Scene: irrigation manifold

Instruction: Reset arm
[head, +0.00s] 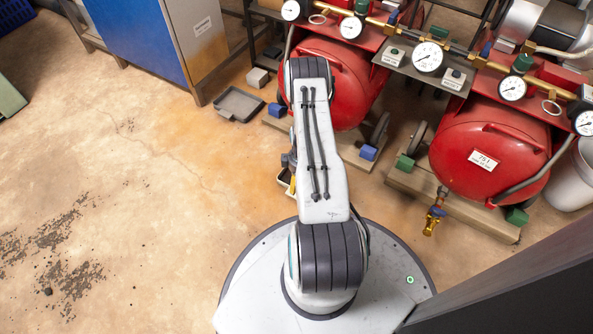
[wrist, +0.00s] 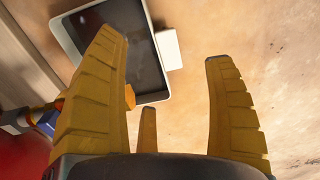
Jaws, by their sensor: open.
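My arm (head: 320,150) rises from my round base in the head view and reaches up the picture, near the left red tank. My gripper (wrist: 165,48) shows in the wrist view with its yellow fingers spread wide and nothing between them. In the head view the gripper is mostly hidden by my arm; only a small yellow bit shows at the arm's left side. The fingers point toward the floor and a dark shallow tray (wrist: 118,40). The left finger overlaps the tray's edge in the picture; I cannot tell the distance between them.
Two red tanks (head: 490,160) with gauges (head: 428,57) stand at the right, one with a brass tap (head: 433,218). A blue cabinet (head: 140,40) stands upper left.

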